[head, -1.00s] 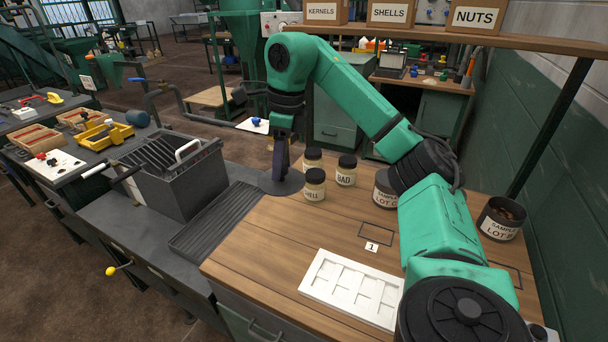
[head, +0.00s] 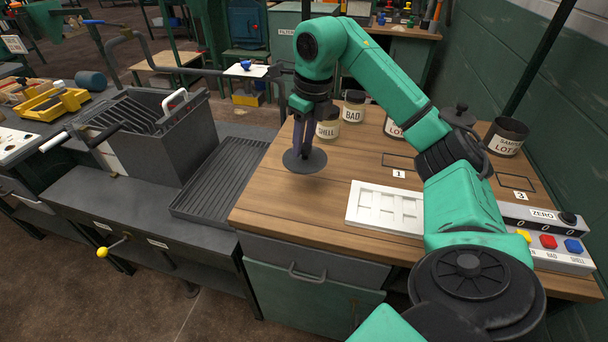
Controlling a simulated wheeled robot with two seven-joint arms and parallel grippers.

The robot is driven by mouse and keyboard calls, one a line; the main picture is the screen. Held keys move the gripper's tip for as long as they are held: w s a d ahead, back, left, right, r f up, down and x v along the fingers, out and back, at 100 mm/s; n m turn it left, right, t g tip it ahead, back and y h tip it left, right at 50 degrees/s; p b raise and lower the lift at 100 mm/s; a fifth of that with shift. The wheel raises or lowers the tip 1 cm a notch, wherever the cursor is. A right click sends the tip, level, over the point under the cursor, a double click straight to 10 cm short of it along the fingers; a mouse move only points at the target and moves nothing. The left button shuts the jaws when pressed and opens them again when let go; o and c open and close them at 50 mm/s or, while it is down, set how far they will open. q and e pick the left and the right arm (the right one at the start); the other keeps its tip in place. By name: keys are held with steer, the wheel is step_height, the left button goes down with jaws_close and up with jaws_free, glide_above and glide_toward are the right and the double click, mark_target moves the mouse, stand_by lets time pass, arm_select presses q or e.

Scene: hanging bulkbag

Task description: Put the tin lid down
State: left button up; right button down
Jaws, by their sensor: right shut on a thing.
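The tin lid (head: 303,161) is a dark grey round disc over the left back part of the wooden bench top (head: 300,200). My right gripper (head: 304,140) points down and is shut on the lid from above; its fingers hide the lid's middle. I cannot tell whether the lid touches the wood or hangs just above it. An open dark tin labelled "SAMPLE LOT" (head: 506,138) stands at the back right, without a lid. My left gripper is not in view.
Jars labelled "SHELL" (head: 328,127) and "BAD" (head: 353,108) stand just behind the lid. A white divided tray (head: 385,208) lies to its right. A ridged grey tray (head: 222,180) is to the left. A button box (head: 545,240) sits at the right. Bare wood lies in front of the lid.

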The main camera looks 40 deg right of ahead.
mark_target(305, 158)
step_height(305, 158, down, 6)
steer(key=shift+s+f, duration=0.15)
steer(key=shift+f, duration=0.4)
arm_select(q)
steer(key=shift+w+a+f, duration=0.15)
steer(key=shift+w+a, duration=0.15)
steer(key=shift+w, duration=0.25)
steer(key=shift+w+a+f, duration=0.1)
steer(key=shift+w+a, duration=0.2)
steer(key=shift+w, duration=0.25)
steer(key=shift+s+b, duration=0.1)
steer(key=shift+b, duration=0.2)
arm_select(e)
steer(key=shift+a, duration=0.1)
steer(key=c, duration=0.5)
jaws_free()
steer(key=shift+f, duration=0.1)
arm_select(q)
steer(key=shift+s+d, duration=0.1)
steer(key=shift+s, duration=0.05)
